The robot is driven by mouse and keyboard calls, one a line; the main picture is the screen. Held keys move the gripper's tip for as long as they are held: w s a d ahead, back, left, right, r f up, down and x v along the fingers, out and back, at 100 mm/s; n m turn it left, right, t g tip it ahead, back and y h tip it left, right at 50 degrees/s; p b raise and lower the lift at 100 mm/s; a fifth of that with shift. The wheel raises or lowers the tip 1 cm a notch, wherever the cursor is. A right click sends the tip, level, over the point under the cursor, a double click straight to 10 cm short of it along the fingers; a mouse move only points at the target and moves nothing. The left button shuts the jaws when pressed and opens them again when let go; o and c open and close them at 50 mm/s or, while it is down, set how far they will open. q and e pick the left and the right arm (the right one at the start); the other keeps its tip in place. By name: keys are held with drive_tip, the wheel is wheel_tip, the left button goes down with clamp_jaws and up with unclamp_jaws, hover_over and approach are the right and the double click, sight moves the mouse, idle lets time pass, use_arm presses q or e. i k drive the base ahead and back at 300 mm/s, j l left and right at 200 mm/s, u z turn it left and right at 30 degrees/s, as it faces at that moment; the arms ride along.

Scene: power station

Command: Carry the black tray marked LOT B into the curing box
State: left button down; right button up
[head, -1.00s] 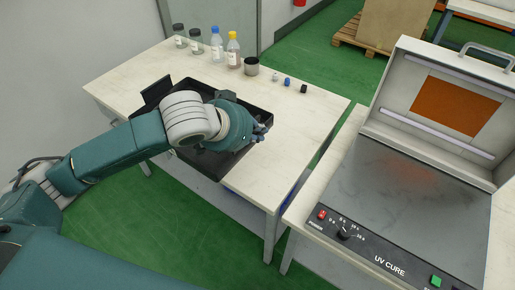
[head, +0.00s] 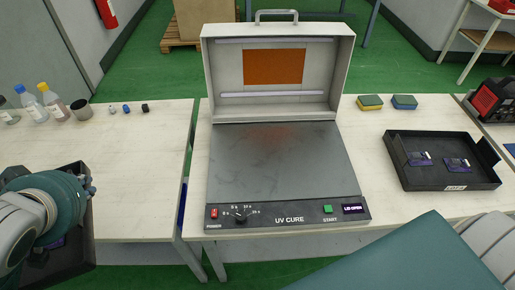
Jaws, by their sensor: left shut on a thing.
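A black tray (head: 76,272) is at the lower left, largely covered by my left arm. My left gripper (head: 87,188) is at its right side, shut on the tray. A purple item shows inside; its label is hidden. The tray's front reaches past the table's front edge in the picture; I cannot tell whether it is lifted. The curing box (head: 284,165), marked UV CURE, stands in the middle, lid raised and empty. My right gripper is out of view.
Bottles (head: 56,106), a dark cup (head: 81,109) and small parts (head: 126,108) stand at the back of the left table (head: 145,165). A gap separates it from the box's table. Two sponges (head: 404,102) lie right of the box. My right arm crosses the lower right.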

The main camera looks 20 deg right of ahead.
sight(280, 156)
drive_tip(key=k+l, duration=0.1)
drive_tip(key=l, duration=3.15)
drive_tip(key=k, duration=0.05)
